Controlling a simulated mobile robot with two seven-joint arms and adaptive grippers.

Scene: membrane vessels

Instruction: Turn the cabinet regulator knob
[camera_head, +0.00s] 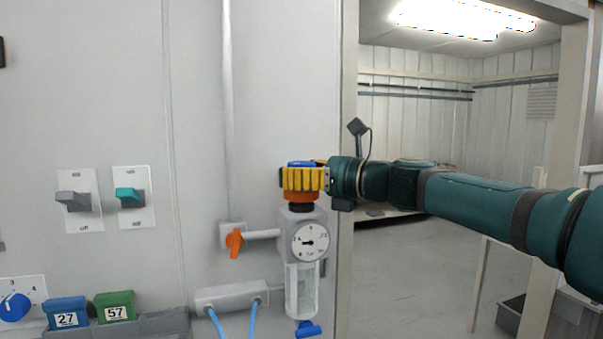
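The regulator (302,224) is on the wall left of the doorway, a grey body with a round dial gauge (309,242) and a clear bowl (301,290) below. Its knob sits on top, with a blue cap (300,163) and an orange lower part (302,197) showing. My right gripper (303,178) reaches in from the right at knob height. A yellow, dark-ribbed finger lies across the knob's front, and a bit of yellow shows behind it. The knob's middle is hidden, and I cannot tell whether the fingers press on it. My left gripper is not in view.
An orange valve handle (234,243) is on the pipe left of the regulator. A grey box (231,298) with blue hoses is below. Two wall switches (74,201) (131,196) and small bins (114,306) are further left. The doorway edge (346,120) is close on the right.

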